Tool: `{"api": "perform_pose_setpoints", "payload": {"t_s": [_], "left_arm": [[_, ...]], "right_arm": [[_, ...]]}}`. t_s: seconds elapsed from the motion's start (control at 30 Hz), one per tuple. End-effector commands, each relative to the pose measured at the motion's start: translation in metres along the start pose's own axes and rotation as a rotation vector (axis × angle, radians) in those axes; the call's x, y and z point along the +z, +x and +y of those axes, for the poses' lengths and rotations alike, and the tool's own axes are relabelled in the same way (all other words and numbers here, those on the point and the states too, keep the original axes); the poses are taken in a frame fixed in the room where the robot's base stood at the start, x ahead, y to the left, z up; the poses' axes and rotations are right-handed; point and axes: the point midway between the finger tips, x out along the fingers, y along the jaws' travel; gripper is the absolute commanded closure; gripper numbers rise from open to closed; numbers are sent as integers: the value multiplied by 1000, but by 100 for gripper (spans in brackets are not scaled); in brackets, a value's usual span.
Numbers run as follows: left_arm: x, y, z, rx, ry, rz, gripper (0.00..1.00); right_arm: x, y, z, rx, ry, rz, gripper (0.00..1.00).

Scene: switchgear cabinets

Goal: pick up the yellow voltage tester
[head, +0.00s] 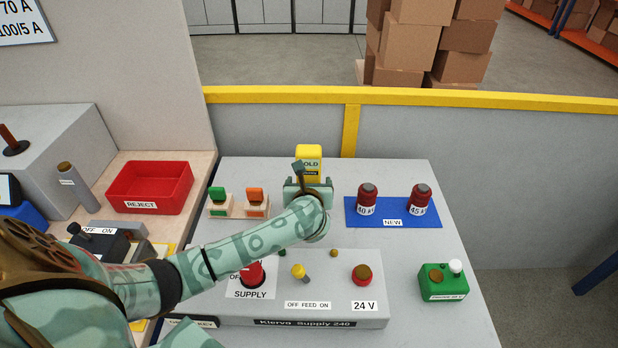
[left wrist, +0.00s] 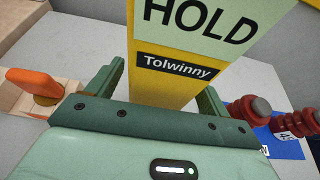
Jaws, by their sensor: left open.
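The yellow voltage tester (head: 309,151) stands upright towards the back of the grey table, with a pale HOLD label on its front. In the left wrist view the tester (left wrist: 165,72) shows close up, with a dark Tolwinny label under the HOLD label. My left gripper (head: 307,180) is at the near side of the tester and hides its lower part in the head view. In the left wrist view its open fingers (left wrist: 160,90) stand on either side of the tester. Whether they touch it I cannot tell. My right gripper is not in view.
Green and orange pieces on a wooden holder (head: 238,212) stand left of the gripper. A control panel (head: 330,318) with knobs and a green box (head: 443,284) are nearer. A red REJECT bin (head: 150,187) is left.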

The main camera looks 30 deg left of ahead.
Motion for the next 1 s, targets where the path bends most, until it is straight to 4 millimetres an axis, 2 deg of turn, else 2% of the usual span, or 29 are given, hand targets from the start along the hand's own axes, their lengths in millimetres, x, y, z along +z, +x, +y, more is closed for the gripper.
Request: {"api": "perform_pose_setpoints", "payload": {"t_s": [0.13,0.17,0.33,0.37,0.73,0.93,1.0], "left_arm": [[0,0,0,0,0,0,20],[0,0,0,0,0,0,26],[0,-1,0,-1,0,0,73],[0,-1,0,-1,0,0,76],[7,-3,-1,-2,-2,-2,76],[34,-16,0,-3,-5,-4,76],[42,-31,6,-3,-3,-3,76]], "right_arm": [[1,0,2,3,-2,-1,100],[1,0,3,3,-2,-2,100],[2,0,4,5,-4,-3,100],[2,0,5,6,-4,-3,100],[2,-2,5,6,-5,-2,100],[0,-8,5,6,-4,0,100],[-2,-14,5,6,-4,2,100]]}}
